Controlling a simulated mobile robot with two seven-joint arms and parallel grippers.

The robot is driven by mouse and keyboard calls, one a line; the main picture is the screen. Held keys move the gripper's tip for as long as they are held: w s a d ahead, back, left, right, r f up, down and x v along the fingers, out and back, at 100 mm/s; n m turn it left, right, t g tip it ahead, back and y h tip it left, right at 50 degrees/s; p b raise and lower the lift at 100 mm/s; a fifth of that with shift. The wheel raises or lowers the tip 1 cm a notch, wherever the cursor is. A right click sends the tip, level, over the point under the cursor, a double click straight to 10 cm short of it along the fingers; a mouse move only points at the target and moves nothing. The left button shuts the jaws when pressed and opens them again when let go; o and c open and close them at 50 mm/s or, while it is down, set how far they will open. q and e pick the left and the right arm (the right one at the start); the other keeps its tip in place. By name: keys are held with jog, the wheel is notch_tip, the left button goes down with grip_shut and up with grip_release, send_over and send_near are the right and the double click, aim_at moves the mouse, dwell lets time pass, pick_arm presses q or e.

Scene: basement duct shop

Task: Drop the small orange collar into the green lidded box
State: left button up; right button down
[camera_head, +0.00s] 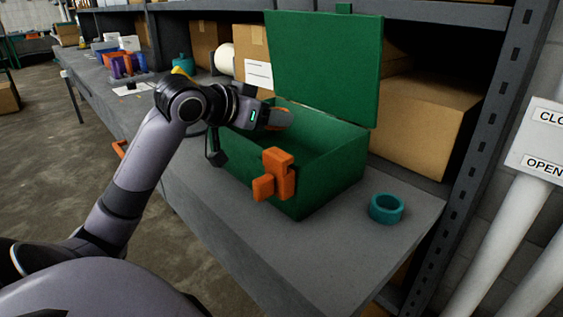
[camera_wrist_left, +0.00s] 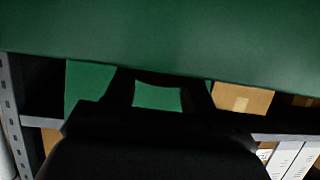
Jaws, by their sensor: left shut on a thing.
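The green lidded box (camera_head: 325,170) stands on the grey bench with its lid (camera_head: 325,60) raised, an orange latch (camera_head: 275,175) on its front. My left gripper (camera_head: 268,117) reaches over the box's left side, at the opening. It is shut on the small orange collar (camera_head: 280,119), which shows only partly at the fingertips, above the box's inside. In the left wrist view my dark gripper (camera_wrist_left: 158,95) shows with a broad green surface across the top; the collar cannot be made out there. My right gripper is in neither view.
A teal ring (camera_head: 386,208) lies on the bench right of the box. Cardboard boxes (camera_head: 425,120) stand on the shelf behind. Purple and orange pieces (camera_head: 122,64) sit farther left along the bench.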

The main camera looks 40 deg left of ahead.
pick_arm(q)
jog(key=o, duration=1.1)
jog(key=shift+s, duration=0.1)
jog(key=shift+s+r, duration=0.2)
jog(key=shift+s, duration=0.15)
jog(key=v, duration=0.6)
jog(key=shift+r, duration=0.1)
